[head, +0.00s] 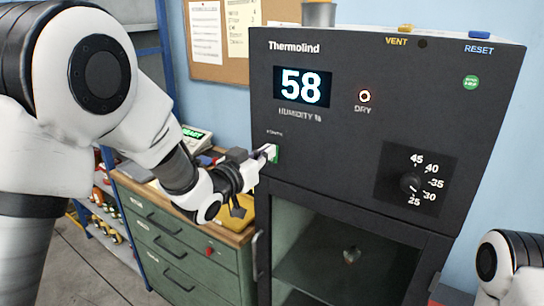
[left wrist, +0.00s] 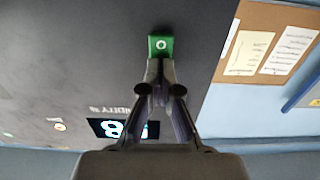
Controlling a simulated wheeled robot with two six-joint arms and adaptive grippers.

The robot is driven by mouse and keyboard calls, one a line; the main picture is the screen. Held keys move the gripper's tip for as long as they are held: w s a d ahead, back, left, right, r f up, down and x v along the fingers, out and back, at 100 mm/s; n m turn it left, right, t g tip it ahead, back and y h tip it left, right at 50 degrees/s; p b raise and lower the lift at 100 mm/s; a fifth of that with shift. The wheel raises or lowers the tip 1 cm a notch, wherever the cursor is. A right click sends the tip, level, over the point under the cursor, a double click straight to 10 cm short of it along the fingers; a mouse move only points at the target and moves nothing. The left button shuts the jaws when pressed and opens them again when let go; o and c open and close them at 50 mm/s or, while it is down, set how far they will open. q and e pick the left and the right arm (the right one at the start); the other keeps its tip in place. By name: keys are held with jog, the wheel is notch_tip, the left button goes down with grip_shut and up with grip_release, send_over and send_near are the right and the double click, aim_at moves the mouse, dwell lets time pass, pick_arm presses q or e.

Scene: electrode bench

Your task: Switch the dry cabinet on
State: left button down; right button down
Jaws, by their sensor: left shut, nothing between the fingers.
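The dark dry cabinet (head: 340,150) stands at the right of the head view. Its display (head: 302,87) is lit and reads 58, above the words HUMIDITY %. A small green switch (head: 277,153) sits low at the left of the front panel, partly hidden by my left gripper (head: 267,152). In the left wrist view the green switch (left wrist: 160,44) shows a white ring mark. The closed fingertips (left wrist: 160,68) are right at its edge; I cannot tell whether they touch it. My right gripper is out of view.
A dial (head: 411,183) numbered 25 to 45 is at the panel's right. A yellow VENT label and a blue RESET label (head: 479,49) are along the top edge. A green drawer unit (head: 175,245) with a wooden top stands left of the cabinet, below my left arm.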

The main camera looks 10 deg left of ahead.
pick_arm(q)
jog(key=shift+b+v, duration=0.85)
jog(key=shift+v, duration=3.05)
jog(key=s+a+f+n+g+y, duration=0.1)
jog(key=s+f+g, duration=0.2)
jog(key=f, duration=0.9)
jog(key=s+f+n+g+y, duration=0.1)
jog(key=s+f+g, duration=0.15)
jog(key=f, duration=0.95)
jog(key=s+a+f+n+g+y, duration=0.1)
jog(key=s+f+g, duration=0.25)
jog(key=f, duration=0.85)
jog(key=s+a+f+g+y, duration=0.1)
jog(key=s+f, duration=0.3)
jog(key=s, duration=0.4)
jog(key=s+a+f+n+g+y, duration=0.1)
jog(key=s+f+g, duration=0.3)
jog(key=s, duration=0.4)
jog(key=s+a+f+g+y, duration=0.1)
jog(key=s+a+f+g, duration=0.1)
jog(key=s+f, duration=0.3)
jog(key=s+g, duration=0.1)
jog(key=s, duration=0.2)
jog(key=shift+s+a+f, duration=0.25)
jog(key=shift+a+f, duration=0.1)
